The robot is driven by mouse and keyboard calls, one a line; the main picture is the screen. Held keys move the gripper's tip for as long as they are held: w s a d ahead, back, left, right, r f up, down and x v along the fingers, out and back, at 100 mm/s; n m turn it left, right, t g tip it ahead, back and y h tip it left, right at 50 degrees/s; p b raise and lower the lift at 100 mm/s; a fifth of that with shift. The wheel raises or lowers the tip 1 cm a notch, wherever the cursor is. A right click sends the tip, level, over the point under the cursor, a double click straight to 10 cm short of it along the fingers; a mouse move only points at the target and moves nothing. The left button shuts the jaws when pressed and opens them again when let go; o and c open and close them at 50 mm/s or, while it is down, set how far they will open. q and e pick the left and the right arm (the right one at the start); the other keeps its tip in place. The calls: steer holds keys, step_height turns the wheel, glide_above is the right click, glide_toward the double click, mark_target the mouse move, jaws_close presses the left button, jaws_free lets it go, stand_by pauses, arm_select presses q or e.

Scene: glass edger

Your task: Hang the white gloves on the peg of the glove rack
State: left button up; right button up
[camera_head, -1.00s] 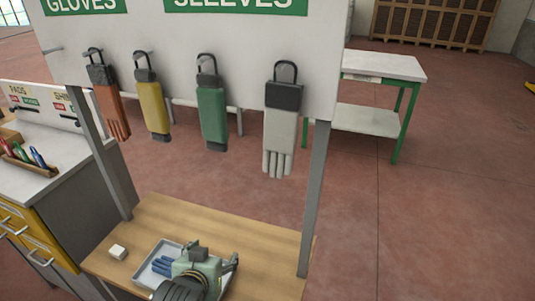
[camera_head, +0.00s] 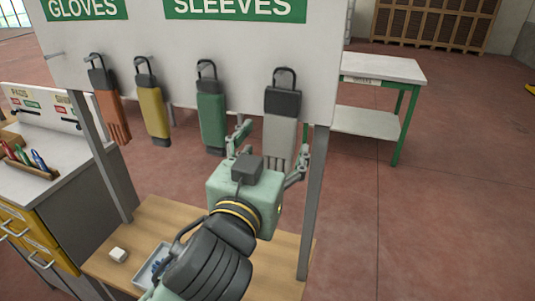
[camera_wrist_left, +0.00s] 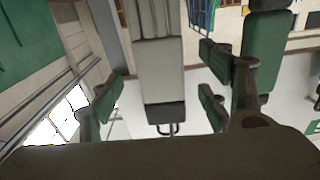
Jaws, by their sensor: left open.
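The white gloves (camera_head: 279,137), with a dark cuff and a loop, hang fingers down at the right end of the board, under the SLEEVES sign (camera_head: 235,8). My left gripper (camera_head: 270,142) is open in front of them, a finger on each side of their lower part. The wrist view shows the white gloves (camera_wrist_left: 160,75) between the spread fingers (camera_wrist_left: 158,98); I cannot tell whether they touch. A bare peg (camera_head: 54,54) juts from the board's left end, under the GLOVES sign (camera_head: 84,8). My right gripper is not seen.
Orange (camera_head: 113,116), yellow (camera_head: 153,112) and green (camera_head: 211,115) items hang left of the white gloves. Below, a wooden shelf (camera_head: 165,215) holds a tray (camera_head: 144,277) with something blue and a small white block (camera_head: 118,255). A grey post (camera_head: 313,215) stands at right.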

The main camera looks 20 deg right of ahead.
mark_target(278, 135)
arm_select(q)
steer(key=shift+p+x, duration=0.5)
steer(key=shift+x, duration=1.7)
steer(key=shift+c, duration=0.2)
steer(key=c, duration=1.2)
steer(key=shift+r, duration=0.15)
steer(key=shift+r+p, duration=0.45)
steer(key=shift+p, duration=0.15)
steer(key=shift+s+a, duration=0.1)
steer(key=shift+p+v, duration=0.55)
steer(key=shift+v, duration=3.1)
